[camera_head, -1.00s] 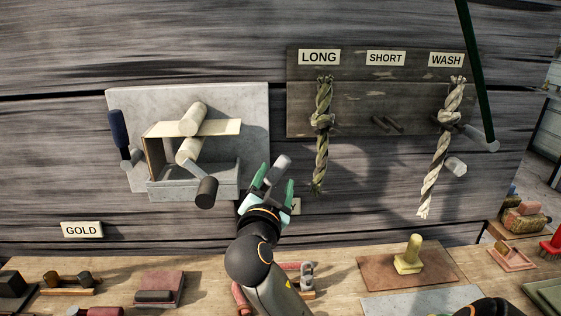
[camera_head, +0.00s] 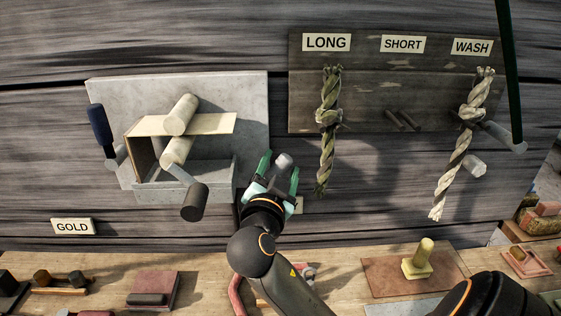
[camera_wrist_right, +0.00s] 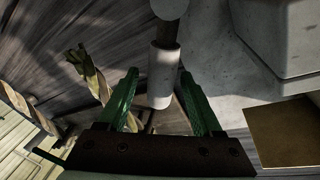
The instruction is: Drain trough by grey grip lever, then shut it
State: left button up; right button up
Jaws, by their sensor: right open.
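The pale grey trough (camera_head: 185,193) is fixed to a stone backplate (camera_head: 250,105) on the plank wall, with cream rollers (camera_head: 180,114) above it. A lever with a light grey grip (camera_head: 283,161) sticks out right of the trough. My right gripper (camera_head: 279,172) is open, its green fingers on either side of this grip. In the right wrist view the grey grip (camera_wrist_right: 163,75) reaches between the spread fingers (camera_wrist_right: 163,100); contact cannot be told. A wall label below is mostly hidden by my gripper. My left gripper is not in view.
A blue grip (camera_head: 101,125) is left of the trough and a dark grip (camera_head: 195,201) sticks out in front. Ropes hang under the LONG sign (camera_head: 327,42) and WASH sign (camera_head: 472,47). Blocks and brushes lie on the wooden bench (camera_head: 215,275) below.

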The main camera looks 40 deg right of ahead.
dwell(0.3)
grip_shut()
dwell(0.5)
dwell(0.8)
